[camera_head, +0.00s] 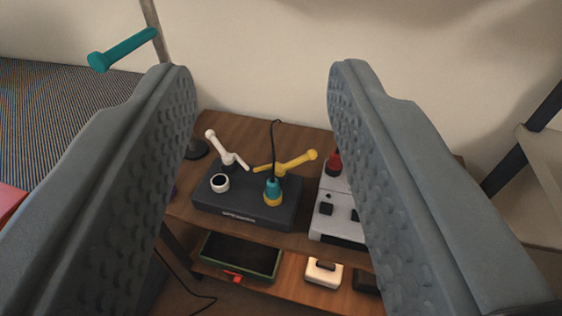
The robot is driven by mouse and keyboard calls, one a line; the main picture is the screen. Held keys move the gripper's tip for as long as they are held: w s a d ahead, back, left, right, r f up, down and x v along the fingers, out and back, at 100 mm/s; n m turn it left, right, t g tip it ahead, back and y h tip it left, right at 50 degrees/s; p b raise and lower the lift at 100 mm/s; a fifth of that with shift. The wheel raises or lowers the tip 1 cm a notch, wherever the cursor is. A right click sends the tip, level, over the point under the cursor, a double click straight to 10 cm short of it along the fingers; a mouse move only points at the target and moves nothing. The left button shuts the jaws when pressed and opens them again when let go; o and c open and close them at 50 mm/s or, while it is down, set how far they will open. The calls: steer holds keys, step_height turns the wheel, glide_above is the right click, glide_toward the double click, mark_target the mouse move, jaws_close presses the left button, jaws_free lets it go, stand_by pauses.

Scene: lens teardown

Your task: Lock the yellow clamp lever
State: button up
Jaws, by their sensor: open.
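My gripper (258,85) is open and empty, with its two textured grey fingers wide apart in the foreground. Between and beyond them, a dark clamp block (233,208) sits on a wooden table. The yellow clamp lever (297,161) is on the right side of the block, slanting up to the right with a round knob at its end. A teal and yellow cylinder (272,191) stands in front of it, with a black cable rising from it. A white lever (222,147) is on the left of the block, raised to the upper left, behind a white ring (220,183).
A light grey device (327,218) with a red knob (334,162) stands right of the block, partly hidden by the right finger. The lower shelf holds a dark tray (240,256) and a white box (323,272). A teal handle (122,48) sticks out at upper left. A wall is behind.

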steer(key=shift+w, duration=0.15)
steer(key=c, duration=0.4)
steer(key=shift+w+f, duration=0.2)
steer(key=shift+w, duration=0.15)
steer(key=c, duration=0.3)
steer(key=w+f+g, duration=0.2)
steer(key=w+f, duration=0.1)
steer(key=w, duration=0.1)
steer(key=w+d+f+m+g, duration=0.1)
steer(key=w+f+g, duration=0.1)
steer(key=w, duration=0.3)
steer(key=w+d+f+g, duration=0.1)
steer(key=w+f+g, duration=0.2)
steer(key=w+f, duration=0.2)
steer(key=shift+w+d+m+h, duration=0.1)
steer(key=shift+d+m+h, duration=0.2)
steer(key=shift+h, duration=0.1)
jaws_close()
steer(key=w+d+f+m+g, duration=0.1)
steer(key=w+d+f+g, duration=0.2)
steer(key=w+f+g, duration=0.4)
steer(key=shift+w+d+f+m, duration=0.35)
steer(key=shift+w+f, duration=0.95)
steer(key=shift+f, duration=1.9)
